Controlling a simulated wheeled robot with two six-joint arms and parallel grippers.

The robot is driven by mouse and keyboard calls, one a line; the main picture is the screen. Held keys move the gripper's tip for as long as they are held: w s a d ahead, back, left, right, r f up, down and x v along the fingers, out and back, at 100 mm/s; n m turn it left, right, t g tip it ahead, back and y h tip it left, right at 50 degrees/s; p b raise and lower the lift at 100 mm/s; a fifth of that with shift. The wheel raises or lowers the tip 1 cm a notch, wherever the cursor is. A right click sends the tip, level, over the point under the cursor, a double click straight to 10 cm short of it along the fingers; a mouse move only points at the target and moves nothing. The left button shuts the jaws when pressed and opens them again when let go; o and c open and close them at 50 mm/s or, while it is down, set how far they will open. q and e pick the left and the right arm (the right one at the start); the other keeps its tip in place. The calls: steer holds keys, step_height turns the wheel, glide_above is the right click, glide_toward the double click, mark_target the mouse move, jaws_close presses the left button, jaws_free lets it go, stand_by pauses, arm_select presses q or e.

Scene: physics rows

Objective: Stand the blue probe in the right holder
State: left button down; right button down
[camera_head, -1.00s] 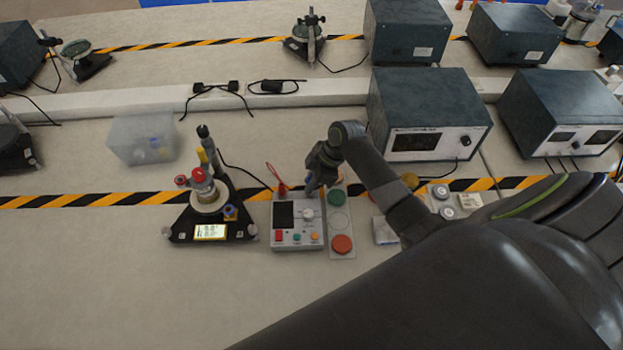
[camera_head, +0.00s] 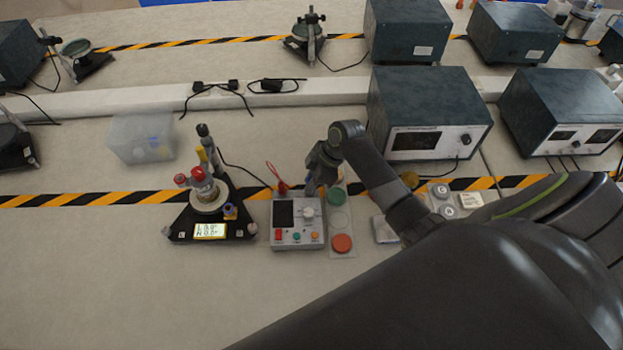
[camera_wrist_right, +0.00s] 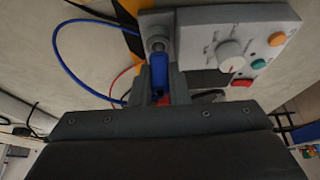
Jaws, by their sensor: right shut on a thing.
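The blue probe (camera_wrist_right: 158,72) is upright between the fingers of my right gripper (camera_wrist_right: 160,88) in the wrist view. Its lower end meets a round grey holder (camera_wrist_right: 157,45) at the edge of the grey meter (camera_wrist_right: 235,45); how deep it sits I cannot tell. A blue cable (camera_wrist_right: 66,65) loops to the left. In the head view my right gripper (camera_head: 314,186) is at the meter's (camera_head: 298,236) upper right corner, and the probe is mostly hidden by the fingers. The red probe (camera_head: 282,187) stands at the meter's upper left. My left gripper is not in view.
A black triangular stand (camera_head: 188,222) with a red-topped part is left of the meter. A plate with green (camera_head: 336,195) and orange (camera_head: 342,243) discs lies close on its right. Dark instrument boxes (camera_head: 425,100) stand behind. The front left bench is clear.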

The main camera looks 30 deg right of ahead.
steer(key=shift+f+b, duration=0.5)
steer(key=shift+f, duration=0.3)
stand_by(0.4)
steer(key=c, duration=1.1)
jaws_free()
steer(key=shift+o, duration=0.2)
steer(key=shift+r, duration=0.1)
step_height(320, 180, up, 7)
steer(key=p, duration=0.7)
steer(key=shift+r, duration=0.2)
steer(key=shift+f, duration=0.1)
